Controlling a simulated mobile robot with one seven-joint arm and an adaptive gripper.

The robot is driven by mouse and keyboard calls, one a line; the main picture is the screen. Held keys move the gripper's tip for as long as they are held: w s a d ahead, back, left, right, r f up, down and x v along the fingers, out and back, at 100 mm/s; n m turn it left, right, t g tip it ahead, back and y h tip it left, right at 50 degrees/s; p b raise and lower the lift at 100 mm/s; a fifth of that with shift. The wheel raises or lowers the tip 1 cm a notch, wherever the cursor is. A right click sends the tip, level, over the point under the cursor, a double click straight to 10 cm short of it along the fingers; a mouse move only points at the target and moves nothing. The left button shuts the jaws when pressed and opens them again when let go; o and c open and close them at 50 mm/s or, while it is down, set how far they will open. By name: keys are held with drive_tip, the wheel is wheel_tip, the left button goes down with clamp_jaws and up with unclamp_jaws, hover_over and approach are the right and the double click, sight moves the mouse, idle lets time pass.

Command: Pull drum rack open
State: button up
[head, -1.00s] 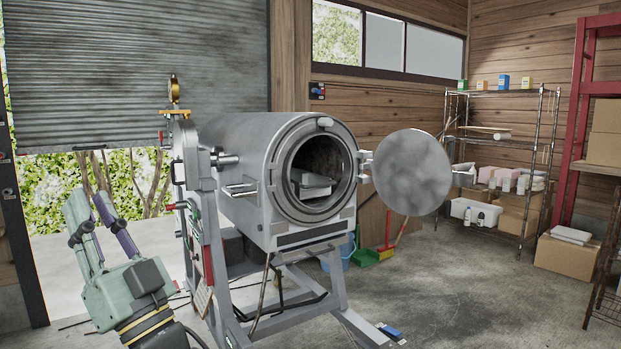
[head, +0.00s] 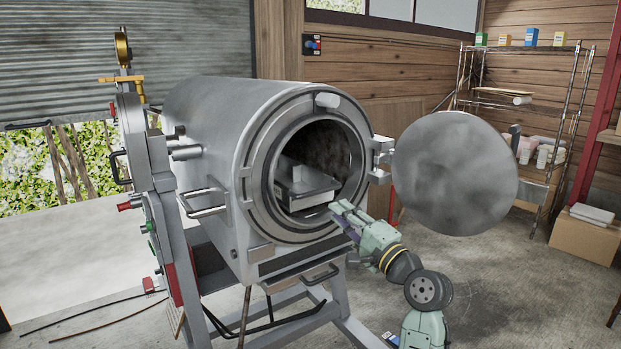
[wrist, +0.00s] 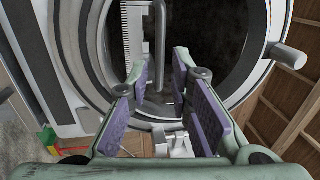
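The drum rack (head: 303,187) is a grey, tray-like piece inside the round mouth of the grey metal drum (head: 215,130). Its front end lies just within the opening. The drum's round door (head: 455,172) stands swung open to the right. My gripper (head: 339,210) is at the lower right of the opening, close to the rim and pointing toward the rack. The rack's far part is in shadow.
A side handle (head: 205,203) and a lower front handle (head: 320,275) stick out from the drum. Metal shelving (head: 530,110) stands at the back right. The floor at the right front is clear.

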sight(320, 193)
drive_tip(key=p+x, duration=0.1)
drive_tip(key=x, duration=0.4)
drive_tip(key=p+x, duration=0.2)
drive_tip(key=x, duration=0.3)
drive_tip(key=shift+w+d, duration=0.15)
drive_tip(key=shift+w, duration=0.3)
clamp_jaws()
